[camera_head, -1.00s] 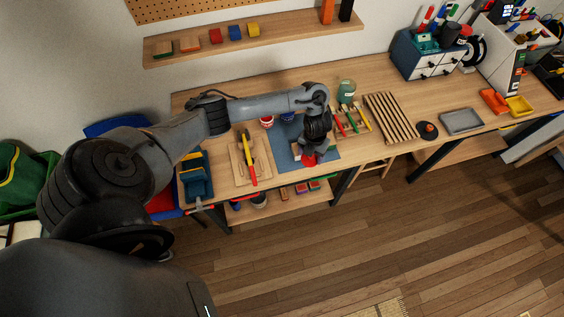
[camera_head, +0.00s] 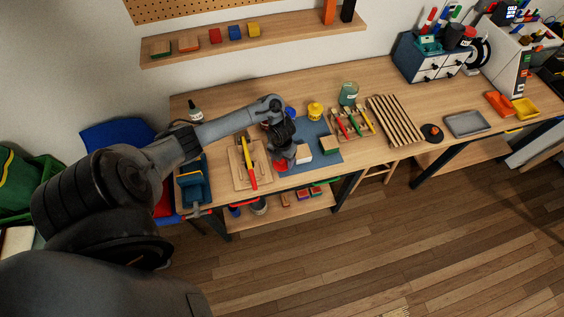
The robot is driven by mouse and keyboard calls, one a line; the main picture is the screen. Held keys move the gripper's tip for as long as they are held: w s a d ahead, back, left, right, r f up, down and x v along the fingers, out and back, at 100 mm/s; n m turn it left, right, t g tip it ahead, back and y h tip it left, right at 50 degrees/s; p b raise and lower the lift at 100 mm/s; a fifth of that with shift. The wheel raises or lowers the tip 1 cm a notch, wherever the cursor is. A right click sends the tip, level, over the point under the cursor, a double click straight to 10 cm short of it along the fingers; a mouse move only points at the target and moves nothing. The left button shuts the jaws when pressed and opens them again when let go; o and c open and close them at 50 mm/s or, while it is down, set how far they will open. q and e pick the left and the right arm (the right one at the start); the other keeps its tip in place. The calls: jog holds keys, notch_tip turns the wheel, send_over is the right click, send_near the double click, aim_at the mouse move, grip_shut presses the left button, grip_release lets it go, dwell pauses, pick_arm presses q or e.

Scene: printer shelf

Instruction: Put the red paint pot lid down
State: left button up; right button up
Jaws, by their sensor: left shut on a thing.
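My left gripper (camera_head: 282,161) points down over the front left part of the blue mat (camera_head: 318,129). It is shut on the red paint pot lid (camera_head: 281,168), which shows just below the fingers. The lid is at or just above the mat; I cannot tell if it touches. The red paint pot is mostly hidden behind my left arm. A blue pot (camera_head: 290,113) and a yellow pot (camera_head: 315,111) stand at the back of the mat. My right gripper is not in view.
A wooden board with a yellow and red tool (camera_head: 250,163) lies to the left. A brush tray (camera_head: 353,124) and slatted rack (camera_head: 394,120) are to the right.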

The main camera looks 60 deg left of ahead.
pick_arm(q)
jog(key=shift+f, duration=1.15)
jog(key=shift+f, duration=0.15)
jog(key=o, duration=0.7)
